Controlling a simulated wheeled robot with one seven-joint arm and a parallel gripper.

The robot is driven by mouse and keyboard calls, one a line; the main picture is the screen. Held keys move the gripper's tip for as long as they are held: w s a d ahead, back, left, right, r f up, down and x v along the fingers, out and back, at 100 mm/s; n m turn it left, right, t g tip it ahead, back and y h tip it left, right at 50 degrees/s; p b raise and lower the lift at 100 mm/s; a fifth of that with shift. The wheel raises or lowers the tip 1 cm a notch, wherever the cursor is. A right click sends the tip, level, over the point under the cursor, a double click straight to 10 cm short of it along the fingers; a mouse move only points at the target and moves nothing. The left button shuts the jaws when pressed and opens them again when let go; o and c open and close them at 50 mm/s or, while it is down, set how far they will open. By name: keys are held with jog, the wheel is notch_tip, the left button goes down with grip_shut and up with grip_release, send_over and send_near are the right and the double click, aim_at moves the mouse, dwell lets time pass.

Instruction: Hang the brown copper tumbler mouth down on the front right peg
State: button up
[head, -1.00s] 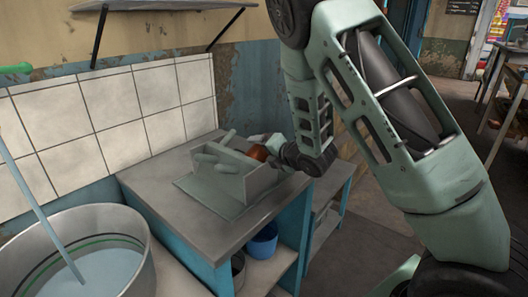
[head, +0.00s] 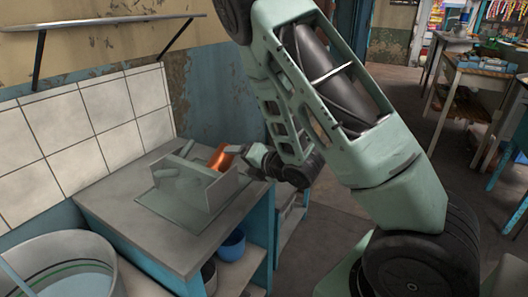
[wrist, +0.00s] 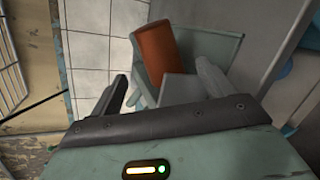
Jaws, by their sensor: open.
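The brown copper tumbler (head: 220,158) is at the right back part of the grey-green peg rack (head: 208,198), partly hidden by its upright panel. It leans in the head view. In the wrist view the tumbler (wrist: 157,50) lies ahead of my fingertips, with its lower end behind a grey block of the rack. I cannot tell which peg it is on or which way its mouth faces. My gripper (head: 240,151) is just right of the tumbler. In the wrist view my gripper (wrist: 163,84) is open, its fingers apart and not closed on the tumbler.
The rack stands on a grey counter (head: 115,205) against a tiled wall (head: 90,125). A large metal vat (head: 100,245) is at the lower left. A blue pot (head: 231,245) and a dark pot sit on the shelf below. A wall shelf hangs above.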

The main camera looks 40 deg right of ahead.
jog(key=shift+s+d+r+p, duration=0.1)
jog(key=shift+s+r+p, duration=0.3)
jog(key=shift+p, duration=2.6)
jog(key=p+v, duration=0.7)
jog(key=p, duration=0.2)
jog(key=shift+s+f+p, duration=0.15)
jog(key=shift+s+p, duration=0.2)
